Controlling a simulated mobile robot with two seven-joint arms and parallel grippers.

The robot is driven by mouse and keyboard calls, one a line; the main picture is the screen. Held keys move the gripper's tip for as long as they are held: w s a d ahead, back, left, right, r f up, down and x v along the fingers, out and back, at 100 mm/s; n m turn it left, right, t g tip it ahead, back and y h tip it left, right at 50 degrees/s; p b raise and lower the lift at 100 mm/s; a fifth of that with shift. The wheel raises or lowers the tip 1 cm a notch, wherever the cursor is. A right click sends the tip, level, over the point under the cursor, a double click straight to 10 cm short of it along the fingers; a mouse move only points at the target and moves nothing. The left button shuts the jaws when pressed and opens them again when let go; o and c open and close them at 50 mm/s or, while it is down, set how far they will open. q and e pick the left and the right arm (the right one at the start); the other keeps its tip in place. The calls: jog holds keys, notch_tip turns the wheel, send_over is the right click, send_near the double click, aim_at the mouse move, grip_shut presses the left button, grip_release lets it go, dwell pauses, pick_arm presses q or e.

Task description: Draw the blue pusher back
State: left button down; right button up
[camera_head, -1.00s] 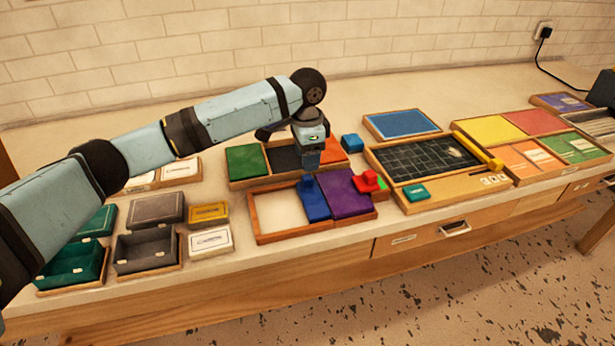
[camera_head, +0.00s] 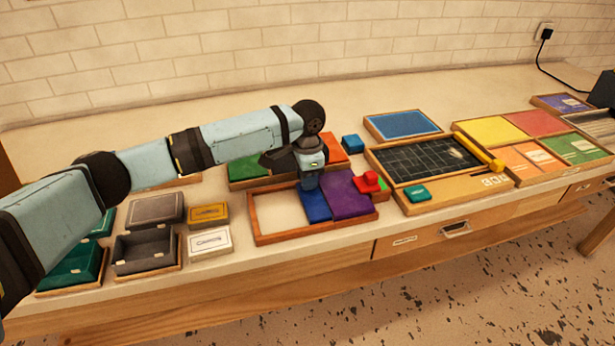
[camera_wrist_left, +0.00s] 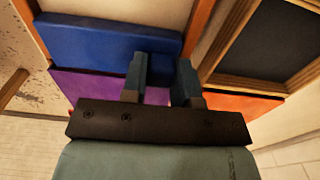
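The blue pusher (camera_head: 317,208) is a flat blue piece in a wood-framed tray (camera_head: 257,224), against the left side of a purple piece (camera_head: 348,195). My left gripper (camera_head: 309,184) is down over its back part and hides it there. In the left wrist view the pusher (camera_wrist_left: 95,42) is a blue bar beside the purple piece (camera_wrist_left: 95,86). There the fingers of my left gripper (camera_wrist_left: 160,76) stand apart with a gap between them, close to the bar. I cannot tell whether they touch it. My right gripper is not in view.
The tray floor left of the pusher is bare. A red block (camera_head: 370,181) stands at the tray's right end. A blue cube (camera_head: 352,144) and a tray with green (camera_head: 246,168) and orange panels lie behind. Small boxes (camera_head: 152,209) stand to the left.

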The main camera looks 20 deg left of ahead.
aim_at(294, 194)
pick_arm(q)
jog(key=shift+s+a+r+p, duration=0.2)
jog(key=shift+s+a+p, duration=0.4)
jog(key=shift+p, duration=0.5)
jog(key=shift+s+a+r+p, duration=0.15)
jog(key=shift+s+a+p, duration=0.2)
jog(key=shift+a+p, duration=0.6)
jog(key=s+a+p, duration=0.1)
jog(key=p, duration=0.1)
jog(key=s+a+p, duration=0.1)
jog(key=a+p, duration=0.1)
jog(key=s+a+p, duration=0.2)
jog(key=shift+a+f, duration=0.15)
jog(key=shift+a, duration=0.1)
jog(key=shift+s+a+f, duration=0.1)
jog(key=shift+s+a, duration=0.05)
jog(key=shift+a, duration=0.15)
jog(key=shift+f, duration=0.2)
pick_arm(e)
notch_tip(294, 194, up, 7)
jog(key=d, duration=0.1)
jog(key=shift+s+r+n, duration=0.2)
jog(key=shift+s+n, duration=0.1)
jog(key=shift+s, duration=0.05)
